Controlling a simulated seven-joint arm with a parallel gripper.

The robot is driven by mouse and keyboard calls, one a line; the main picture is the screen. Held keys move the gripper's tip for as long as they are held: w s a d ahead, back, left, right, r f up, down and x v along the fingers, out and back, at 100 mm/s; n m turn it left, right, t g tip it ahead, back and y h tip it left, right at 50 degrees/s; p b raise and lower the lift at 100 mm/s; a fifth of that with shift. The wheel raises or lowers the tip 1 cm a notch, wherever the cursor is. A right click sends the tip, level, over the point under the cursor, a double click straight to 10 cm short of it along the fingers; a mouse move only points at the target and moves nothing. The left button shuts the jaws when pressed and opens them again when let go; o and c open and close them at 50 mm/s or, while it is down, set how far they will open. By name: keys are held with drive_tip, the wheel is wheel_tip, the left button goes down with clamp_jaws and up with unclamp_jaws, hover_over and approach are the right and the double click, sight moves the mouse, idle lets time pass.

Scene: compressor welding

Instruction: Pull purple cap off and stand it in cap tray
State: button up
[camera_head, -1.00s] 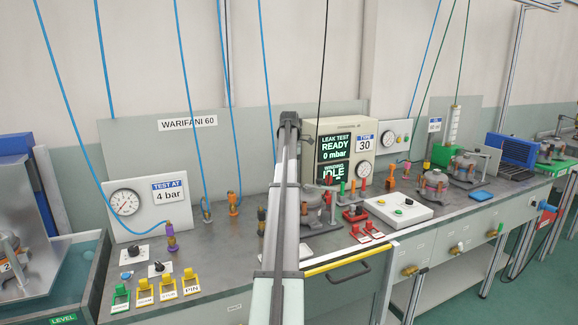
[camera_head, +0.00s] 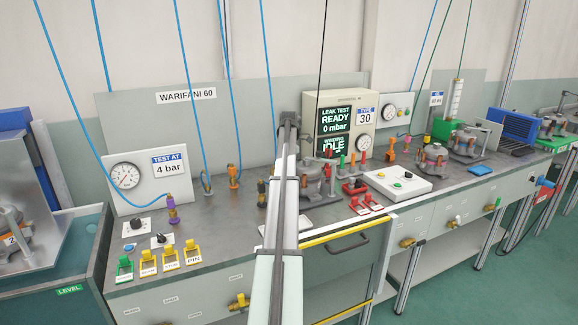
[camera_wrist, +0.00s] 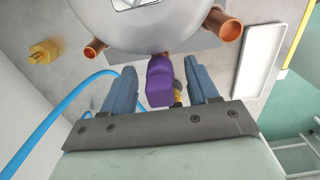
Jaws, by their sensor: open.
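In the wrist view the purple cap (camera_wrist: 159,82) sits against the underside edge of a round grey metal compressor (camera_wrist: 150,22), on a short copper stub mostly hidden by it. My gripper (camera_wrist: 163,85) is open, with one blue-grey finger on each side of the cap and a visible gap to both. A pale rectangular tray (camera_wrist: 264,62) lies right of the compressor and looks empty; I cannot tell whether it is the cap tray. In the head view my own arm hides the gripper and cap; part of the compressor (camera_head: 312,190) shows beside it.
Two open copper pipes (camera_wrist: 228,24) stick out from the compressor near the fingers. A brass fitting (camera_wrist: 44,51) and a blue hose (camera_wrist: 45,125) lie at left in the wrist view.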

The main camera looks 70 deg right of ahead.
clamp_jaws()
drive_tip(key=c, duration=0.6)
unclamp_jaws()
clamp_jaws()
drive_tip(key=shift+r, duration=0.45)
drive_tip(key=shift+r, duration=1.85)
